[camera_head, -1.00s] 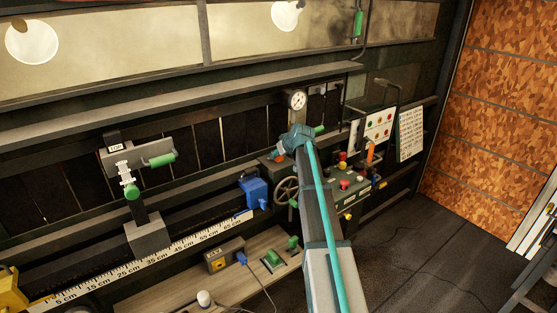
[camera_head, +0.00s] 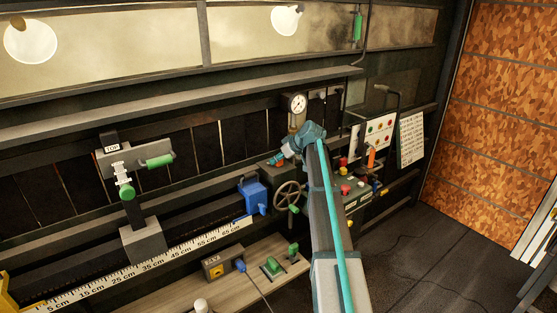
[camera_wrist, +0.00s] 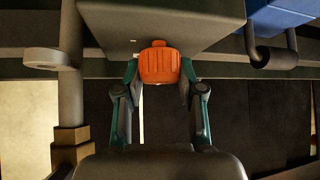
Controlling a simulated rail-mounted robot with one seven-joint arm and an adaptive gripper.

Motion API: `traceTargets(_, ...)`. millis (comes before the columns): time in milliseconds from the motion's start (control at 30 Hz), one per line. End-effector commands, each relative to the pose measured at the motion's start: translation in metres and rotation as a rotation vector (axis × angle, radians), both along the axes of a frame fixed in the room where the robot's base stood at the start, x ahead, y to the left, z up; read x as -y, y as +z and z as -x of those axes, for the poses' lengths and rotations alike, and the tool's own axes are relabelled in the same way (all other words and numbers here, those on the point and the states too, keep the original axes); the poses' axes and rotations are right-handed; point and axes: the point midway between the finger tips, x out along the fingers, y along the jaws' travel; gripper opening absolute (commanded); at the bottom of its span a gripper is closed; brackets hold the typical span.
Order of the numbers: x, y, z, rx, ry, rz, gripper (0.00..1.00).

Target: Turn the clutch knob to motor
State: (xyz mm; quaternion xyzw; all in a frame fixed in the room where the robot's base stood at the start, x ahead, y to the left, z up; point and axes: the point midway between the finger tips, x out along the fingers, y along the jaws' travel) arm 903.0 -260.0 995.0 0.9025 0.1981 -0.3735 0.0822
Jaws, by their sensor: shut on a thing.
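The clutch knob, an orange ribbed knob (camera_wrist: 160,65), sits on the face of a grey housing (camera_wrist: 208,22) in the wrist view. My gripper (camera_wrist: 160,72) is shut on it, with one teal fingertip against each side. In the head view my gripper (camera_head: 277,160) is at the dark housing above the handwheel, and the knob is too small there to make out clearly. I cannot read any motor marking or the knob's setting.
A spoked handwheel (camera_head: 287,195) and a blue block (camera_head: 254,192) are close by. A round gauge (camera_head: 297,103) stands behind my wrist. A control panel with coloured buttons (camera_head: 379,130) is to the right. A wooden shelf (camera_head: 210,292) lies below, and the floor at right is open.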

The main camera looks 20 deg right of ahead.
Motion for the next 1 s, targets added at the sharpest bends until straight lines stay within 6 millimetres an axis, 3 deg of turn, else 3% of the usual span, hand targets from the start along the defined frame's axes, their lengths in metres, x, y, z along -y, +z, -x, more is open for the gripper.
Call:
traceTargets(67,0.0,0.0,0.0,-0.001,0.0,0.0,0.03)
traceTargets(100,0.0,0.0,0.0,-0.001,0.0,0.0,0.41)
traceTargets(233,0.0,0.0,0.0,-0.001,0.0,0.0,0.63)
traceTargets(667,0.002,0.004,0.004,0.0,-0.001,0.0,0.64)
traceTargets(1000,0.018,0.043,0.04,0.001,-0.002,0.0,0.64)
